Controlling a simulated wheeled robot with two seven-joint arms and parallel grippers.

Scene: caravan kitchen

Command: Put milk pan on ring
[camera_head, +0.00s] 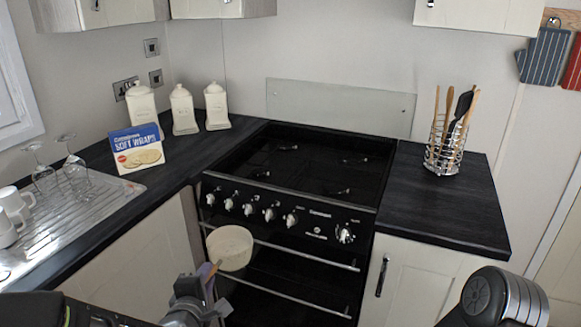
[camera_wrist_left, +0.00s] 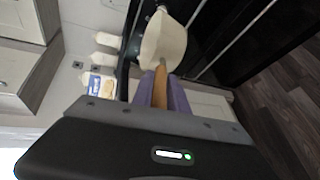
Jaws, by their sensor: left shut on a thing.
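The cream milk pan (camera_head: 230,248) is held in front of the oven, below the level of the cooker top. Its handle points toward my left gripper (camera_head: 208,280), which is shut on the handle. In the left wrist view the pan (camera_wrist_left: 164,42) is beyond the purple fingers (camera_wrist_left: 160,92), with the brown handle between them. The black cooker top (camera_head: 300,165) has several dark rings, such as the front right one (camera_head: 338,192). The pan is apart from the rings. The fingertips are partly hidden in the head view. My right gripper is out of view; only part of that arm shows.
Cooker knobs (camera_head: 272,213) and an oven rail (camera_head: 290,255) stick out at the front. A utensil holder (camera_head: 446,150) stands on the right worktop. A wraps box (camera_head: 136,149), white canisters (camera_head: 183,110) and glasses (camera_head: 76,172) stand on the left. The cooker top is clear.

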